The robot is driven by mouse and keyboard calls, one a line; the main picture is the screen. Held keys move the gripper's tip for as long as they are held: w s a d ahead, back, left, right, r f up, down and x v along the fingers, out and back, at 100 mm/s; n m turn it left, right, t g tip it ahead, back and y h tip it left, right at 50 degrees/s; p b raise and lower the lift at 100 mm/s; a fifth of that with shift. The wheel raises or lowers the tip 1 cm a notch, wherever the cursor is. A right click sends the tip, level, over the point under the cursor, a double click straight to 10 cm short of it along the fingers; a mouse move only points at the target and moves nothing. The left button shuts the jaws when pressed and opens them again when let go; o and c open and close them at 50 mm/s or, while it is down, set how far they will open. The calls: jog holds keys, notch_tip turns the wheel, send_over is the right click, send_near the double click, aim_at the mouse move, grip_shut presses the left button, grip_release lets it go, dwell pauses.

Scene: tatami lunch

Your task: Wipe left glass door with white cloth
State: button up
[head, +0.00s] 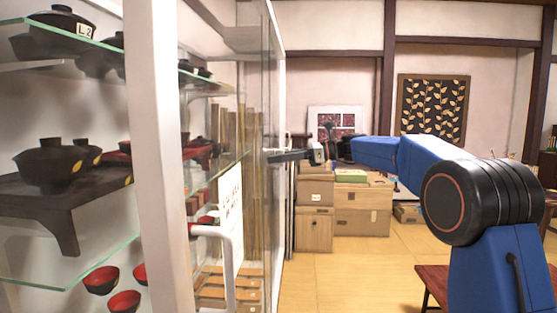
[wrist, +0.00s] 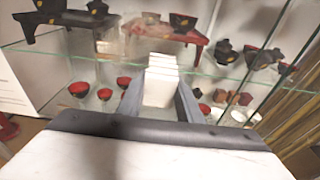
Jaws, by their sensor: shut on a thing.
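My gripper (head: 288,157) reaches left toward the glass front of a display cabinet. In the wrist view its dark fingers (wrist: 160,98) are closed on a folded white cloth (wrist: 160,82), which sticks out past the fingertips. The glass door (head: 268,100) appears nearly edge-on in the head view, with the fingertips at or very near it. The wrist view looks through glass at the shelves. I cannot tell whether the cloth touches the glass, or which pane is the left door. The cloth is not clear in the head view.
Glass shelves hold black bowls (head: 52,165) and red bowls (head: 101,280). A white post (head: 153,150) and white handle (head: 230,262) stand at the cabinet front. Wooden boxes (head: 362,208) stand beyond my arm. The tatami floor (head: 350,270) in front is clear.

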jog(key=shift+w, duration=0.9)
jog(key=shift+r, duration=0.95)
jog(key=shift+s, duration=1.75)
jog(key=shift+s, duration=0.1)
